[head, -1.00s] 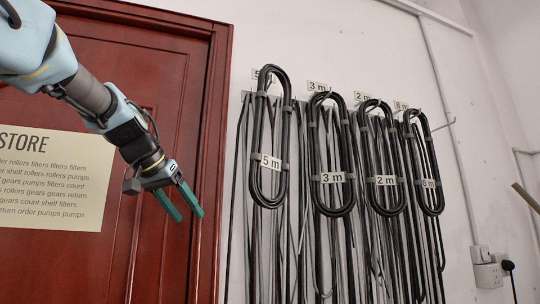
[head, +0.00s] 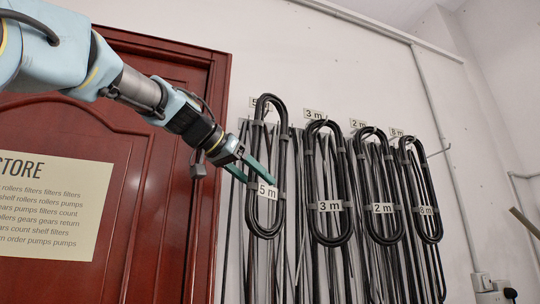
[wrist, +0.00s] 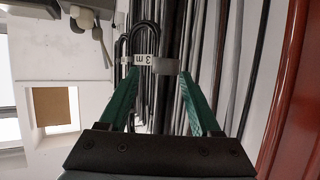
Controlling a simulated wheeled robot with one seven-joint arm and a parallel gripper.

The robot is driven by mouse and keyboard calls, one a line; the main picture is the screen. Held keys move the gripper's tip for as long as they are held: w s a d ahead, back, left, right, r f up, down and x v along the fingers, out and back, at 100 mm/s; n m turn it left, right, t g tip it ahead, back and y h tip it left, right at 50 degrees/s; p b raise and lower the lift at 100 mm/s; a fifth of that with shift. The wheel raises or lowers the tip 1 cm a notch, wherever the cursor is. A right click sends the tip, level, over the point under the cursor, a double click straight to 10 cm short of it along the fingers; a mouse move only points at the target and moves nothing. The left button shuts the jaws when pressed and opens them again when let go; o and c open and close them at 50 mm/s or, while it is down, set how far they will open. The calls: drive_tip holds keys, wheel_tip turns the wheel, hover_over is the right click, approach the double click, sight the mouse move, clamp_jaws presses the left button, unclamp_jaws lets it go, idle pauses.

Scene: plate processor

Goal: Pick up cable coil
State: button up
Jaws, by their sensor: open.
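Several black cable coils hang on the white wall in the head view. The leftmost, the 5 m coil (head: 281,150), is a long upright loop with grey ties and a white label. To its right hang the 3 m coil (head: 313,180), the 2 m coil (head: 362,180) and the 8 m coil (head: 407,185). My gripper (head: 260,181) is open, with green fingers pointing right and down at the 5 m coil's left side, just above its label. Contact cannot be told. The wrist view shows the 3 m coil (wrist: 124,48) upside down beyond my fingers (wrist: 162,72).
A red door (head: 120,250) with a frame and a paper STORE sign (head: 45,205) stands at left. Loose cables hang below and behind the coils. A pipe and a socket (head: 482,282) are on the wall at right.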

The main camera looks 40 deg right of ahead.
sight(265, 185)
drive_tip(key=p+x, duration=0.1)
drive_tip(key=x, duration=0.2)
drive_tip(key=shift+w+d, duration=0.15)
drive_tip(key=shift+d, duration=0.05)
drive_tip(key=shift+c, duration=0.2)
clamp_jaws()
idle(1.1)
